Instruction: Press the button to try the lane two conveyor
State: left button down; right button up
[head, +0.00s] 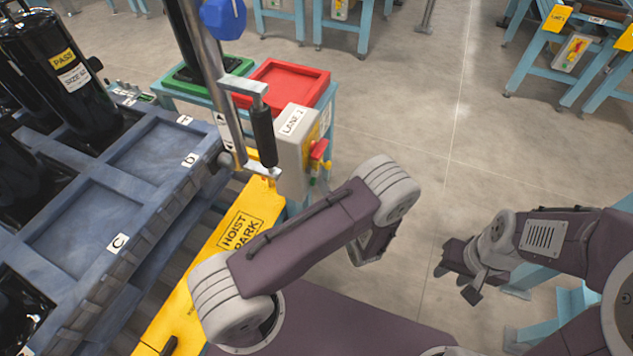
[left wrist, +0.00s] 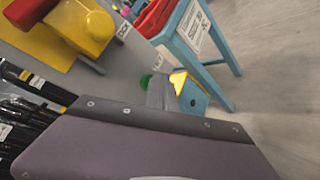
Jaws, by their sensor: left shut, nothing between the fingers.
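The grey control box (head: 293,150) stands at the end of the blue bench in the head view. Its top label reads LANE, with the number hard to read. A red button (head: 319,149) and yellow parts are on its right side. In the left wrist view a red knob (left wrist: 28,12), a yellow part (left wrist: 85,28) and a green button (left wrist: 146,80) show close by. My left gripper (left wrist: 158,92) is shut and empty, near the green button; contact cannot be told. My forearm hides it in the head view. My right gripper (head: 458,283) is open and empty, low at the right.
A yellow hoist park plate (head: 225,235) and the hoist's upright post (head: 205,60) stand left of the box. A red tray (head: 285,82) lies behind it. The blue pallet (head: 110,215) with black compressors (head: 65,80) fills the left. Floor to the right is mostly clear.

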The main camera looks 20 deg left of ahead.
pick_arm(q)
jog(key=shift+a, duration=0.15)
dwell(0.4)
jog(key=shift+d, duration=0.9)
jog(key=shift+s+d, duration=0.15)
jog(key=shift+d, duration=2.4)
